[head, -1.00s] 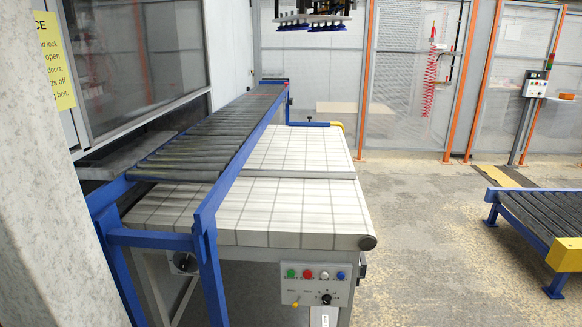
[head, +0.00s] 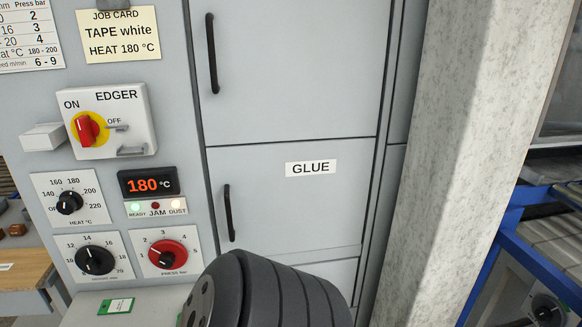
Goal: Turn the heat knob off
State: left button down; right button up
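The heat knob (head: 69,202) is a small black knob on a white plate marked HEAT °C, at the left in the head view. Its scale runs from OFF at lower left through 140, 160, 180 and 200 to 220. The knob partly covers the OFF mark, and I cannot tell for sure where its pointer stands. The temperature display (head: 146,185) beside it reads 180 °C in orange. Neither of my grippers is in view, and nothing touches the heat knob.
The red EDGER switch (head: 87,130) on a yellow disc is above. A black knob (head: 95,260) and a red press-bar knob (head: 166,254) are below. A job card (head: 118,34) reads HEAT 180 °C. The GLUE door (head: 290,205) and a pale pillar (head: 445,150) are to the right.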

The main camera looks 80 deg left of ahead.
aim_at(69, 202)
jog(key=u, duration=3.85)
